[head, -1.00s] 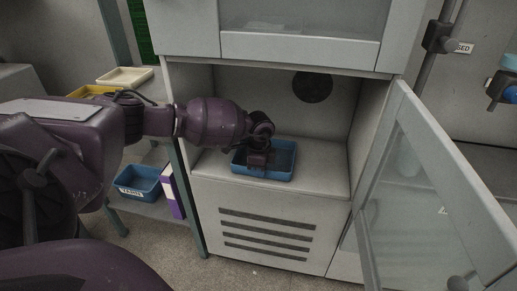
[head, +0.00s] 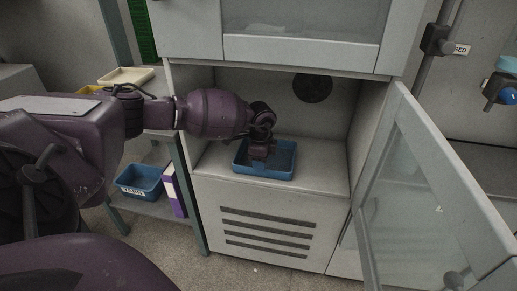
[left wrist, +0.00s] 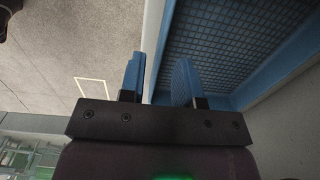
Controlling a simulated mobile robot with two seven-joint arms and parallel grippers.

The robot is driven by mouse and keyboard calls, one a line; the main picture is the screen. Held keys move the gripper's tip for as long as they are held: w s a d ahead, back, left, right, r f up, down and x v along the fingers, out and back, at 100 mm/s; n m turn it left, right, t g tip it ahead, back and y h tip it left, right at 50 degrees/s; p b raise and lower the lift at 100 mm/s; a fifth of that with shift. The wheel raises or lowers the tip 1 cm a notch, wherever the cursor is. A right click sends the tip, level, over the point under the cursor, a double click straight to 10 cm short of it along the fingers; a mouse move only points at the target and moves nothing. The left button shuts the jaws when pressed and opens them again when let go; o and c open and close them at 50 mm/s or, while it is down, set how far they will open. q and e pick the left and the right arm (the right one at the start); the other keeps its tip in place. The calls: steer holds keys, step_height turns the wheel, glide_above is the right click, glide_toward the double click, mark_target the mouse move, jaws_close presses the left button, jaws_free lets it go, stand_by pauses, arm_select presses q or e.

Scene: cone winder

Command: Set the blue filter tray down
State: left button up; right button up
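The blue filter tray (head: 279,175) rests flat on the floor of the open cabinet bay (head: 325,178), near its front edge. My left gripper (head: 260,154) is over the tray's near left part in the head view. In the left wrist view its two blue-padded fingers (left wrist: 159,80) are apart, one on each side of the line of the tray wall. The tray's gridded bottom (left wrist: 235,40) shows empty there. I cannot tell whether the fingertips touch the wall. My right gripper is not in view.
A glazed door (head: 425,190) stands open at the right of the bay. A shelf unit at the left holds a cream tray (head: 126,76), a yellow tray (head: 90,90) and, lower, a blue bin (head: 139,181) beside a purple binder (head: 174,190). The bay has free room right of the tray.

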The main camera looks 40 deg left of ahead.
arm_select(q)
step_height(320, 180, up, 4)
steer(key=shift+r+p, duration=0.25)
steer(key=shift+p, duration=0.25)
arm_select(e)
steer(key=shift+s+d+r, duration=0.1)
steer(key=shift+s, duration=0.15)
arm_select(q)
steer(key=shift+f, duration=0.15)
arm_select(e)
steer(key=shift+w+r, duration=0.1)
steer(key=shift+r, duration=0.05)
